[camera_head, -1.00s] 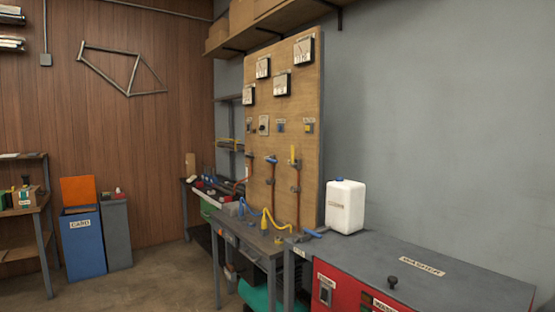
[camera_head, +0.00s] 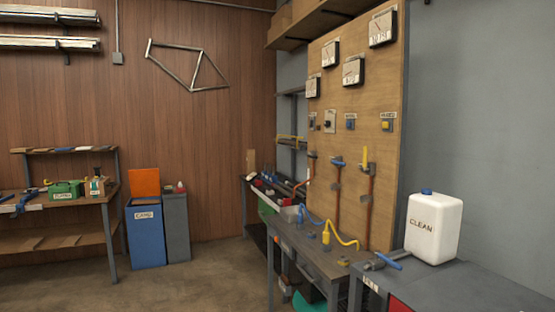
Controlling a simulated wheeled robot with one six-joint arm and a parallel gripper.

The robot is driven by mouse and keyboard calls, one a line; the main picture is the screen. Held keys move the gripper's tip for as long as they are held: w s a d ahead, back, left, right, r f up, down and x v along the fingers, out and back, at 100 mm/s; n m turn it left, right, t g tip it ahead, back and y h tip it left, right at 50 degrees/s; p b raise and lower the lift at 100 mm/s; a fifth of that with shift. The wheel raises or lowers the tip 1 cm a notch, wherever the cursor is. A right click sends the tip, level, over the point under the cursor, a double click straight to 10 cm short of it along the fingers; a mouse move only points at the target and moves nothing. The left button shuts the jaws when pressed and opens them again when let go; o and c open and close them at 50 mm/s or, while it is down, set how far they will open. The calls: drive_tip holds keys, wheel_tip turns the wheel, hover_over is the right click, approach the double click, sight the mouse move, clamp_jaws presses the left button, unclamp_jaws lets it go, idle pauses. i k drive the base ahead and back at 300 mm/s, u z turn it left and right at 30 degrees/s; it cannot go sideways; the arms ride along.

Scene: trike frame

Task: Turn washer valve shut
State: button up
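A plywood board (camera_head: 350,210) on the right wall carries several gauges and copper pipes with valves. One valve has an upright yellow handle (camera_head: 365,158), and another has a blue handle (camera_head: 338,162) lying across its pipe. A third valve at the left (camera_head: 312,155) is too small to read. A blue lever (camera_head: 387,262) on a short pipe sits at the left end of the grey washer top (camera_head: 450,285). No readable label shows which one is the washer valve. My gripper is not in view.
A white jug (camera_head: 434,228) marked CLEAN stands on the washer top. A narrow grey bench (camera_head: 315,258) with blue and yellow hoses stands before the board. Blue (camera_head: 146,238) and grey bins stand at the back wall. The floor (camera_head: 200,285) between is clear.

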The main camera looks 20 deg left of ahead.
sight(364, 169)
drive_tip(key=u, duration=0.2)
drive_tip(key=i, duration=0.35)
drive_tip(key=u, duration=0.1)
drive_tip(key=k, duration=0.55)
drive_tip(key=u, duration=0.65)
drive_tip(key=i, duration=0.5)
drive_tip(key=u, duration=0.75)
drive_tip(key=i, duration=1.45)
drive_tip(key=z, duration=1.1)
drive_tip(key=i, duration=0.6)
drive_tip(key=z, duration=0.55)
